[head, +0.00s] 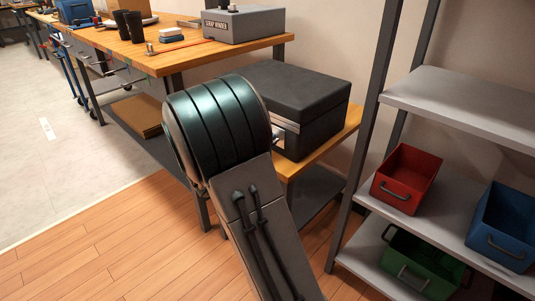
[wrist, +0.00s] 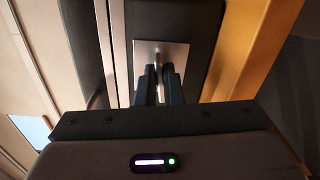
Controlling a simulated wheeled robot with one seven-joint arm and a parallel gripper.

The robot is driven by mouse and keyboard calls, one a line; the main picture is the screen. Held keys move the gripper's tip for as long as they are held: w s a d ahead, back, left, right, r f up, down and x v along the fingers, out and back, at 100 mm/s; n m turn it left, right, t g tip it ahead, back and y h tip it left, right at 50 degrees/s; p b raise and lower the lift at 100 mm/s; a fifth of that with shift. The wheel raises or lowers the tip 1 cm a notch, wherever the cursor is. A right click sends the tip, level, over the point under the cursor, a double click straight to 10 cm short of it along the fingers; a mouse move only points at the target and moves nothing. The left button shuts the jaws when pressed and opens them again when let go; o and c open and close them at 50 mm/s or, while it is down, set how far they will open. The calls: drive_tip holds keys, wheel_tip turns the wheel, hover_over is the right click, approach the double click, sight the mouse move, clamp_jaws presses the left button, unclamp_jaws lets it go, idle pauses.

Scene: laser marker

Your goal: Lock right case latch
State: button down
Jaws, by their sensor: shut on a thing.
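The closed dark grey case (head: 315,115) stands on the low wooden bench in the head view, partly hidden behind my arm. A bright metal latch plate (head: 287,134) shows on its front, next to my arm. In the wrist view the latch plate (wrist: 180,52) is on the dark case face (wrist: 200,25). My gripper (wrist: 160,70) is in front of this plate, with its two dark fingers close together and shut on the small latch part. The fingers hide most of the latch, so its exact position cannot be told. My fingers are hidden in the head view.
The wooden bench edge (head: 334,142) runs along the case's right. A metal shelf rack (head: 465,100) with red (head: 406,176), blue (head: 507,225) and green (head: 422,262) bins stands close on the right. A workbench (head: 170,60) with a grey box (head: 243,24) stands behind at left.

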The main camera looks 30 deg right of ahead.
drive_tip(key=shift+f+m+b, duration=0.15)
drive_tip(key=shift+m+b, duration=0.75)
drive_tip(key=shift+b, duration=0.25)
drive_tip(key=c, duration=1.6)
unclamp_jaws()
drive_tip(key=shift+o, duration=0.2)
drive_tip(key=p+v, duration=0.3)
drive_tip(key=v, duration=1.1)
drive_tip(key=shift+p, duration=0.3)
